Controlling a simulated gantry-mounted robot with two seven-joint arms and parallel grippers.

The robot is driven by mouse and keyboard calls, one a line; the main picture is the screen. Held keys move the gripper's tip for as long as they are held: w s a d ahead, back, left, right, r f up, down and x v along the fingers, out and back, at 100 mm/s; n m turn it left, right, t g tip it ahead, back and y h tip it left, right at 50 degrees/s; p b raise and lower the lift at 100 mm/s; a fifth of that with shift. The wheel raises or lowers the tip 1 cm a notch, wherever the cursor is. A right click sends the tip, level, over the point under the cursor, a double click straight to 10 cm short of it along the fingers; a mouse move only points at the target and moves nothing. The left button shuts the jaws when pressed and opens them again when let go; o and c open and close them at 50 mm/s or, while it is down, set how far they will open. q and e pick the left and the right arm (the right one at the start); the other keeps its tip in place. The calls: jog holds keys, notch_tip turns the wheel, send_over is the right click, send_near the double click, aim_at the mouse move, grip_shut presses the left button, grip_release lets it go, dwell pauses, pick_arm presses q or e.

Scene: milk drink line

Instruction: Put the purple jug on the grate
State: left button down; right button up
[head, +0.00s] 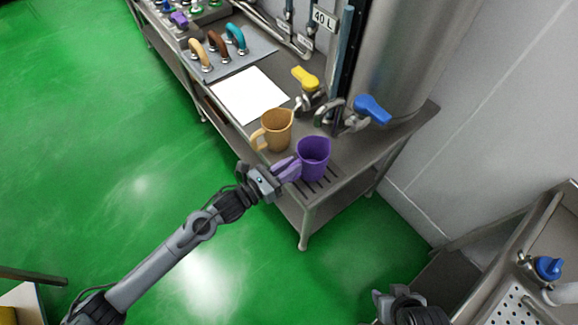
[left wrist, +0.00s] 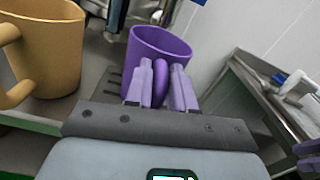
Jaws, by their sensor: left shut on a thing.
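The purple jug (head: 314,157) is upright at the grate (head: 321,185), a set of dark slots in the steel table top near its front corner. I cannot tell whether its base touches the slots. My left gripper (head: 287,171) reaches in from the left and is shut on the jug's handle. In the left wrist view the jug (left wrist: 158,47) shows with its handle between the two fingers (left wrist: 162,85). Part of my right gripper (head: 395,300) shows at the bottom edge of the head view, away from the jug; its fingers cannot be made out.
An orange jug (head: 277,130) stands close left of the purple jug. A yellow-handled tap (head: 306,79) and a blue-handled tap (head: 372,109) are behind, by a large steel tank (head: 405,50). A white sheet (head: 250,94) lies further left. A steel sink unit (head: 535,250) is at right.

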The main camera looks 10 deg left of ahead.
pick_arm(q)
jog(key=c, duration=1)
grip_release()
jog(key=shift+o, duration=0.2)
jog(key=shift+r, duration=0.1)
jog(key=s+a+f+m+g+y, duration=0.2)
jog(key=s+a+m+g+y, duration=0.1)
jog(key=s+m, duration=0.6)
jog(key=s+a+f+m+g+y, duration=0.2)
jog(key=s+a+m+y, duration=0.3)
jog(key=s+m, duration=0.4)
jog(key=s+a+f+m+g+y, duration=0.2)
jog(key=s+a+m+g+y, duration=0.2)
jog(key=s+m, duration=0.5)
jog(key=a+m, duration=0.2)
jog(key=m, duration=0.2)
jog(key=shift+s+a+f, duration=0.25)
jog(key=shift+a+f, duration=0.05)
jog(key=shift+a, duration=0.05)
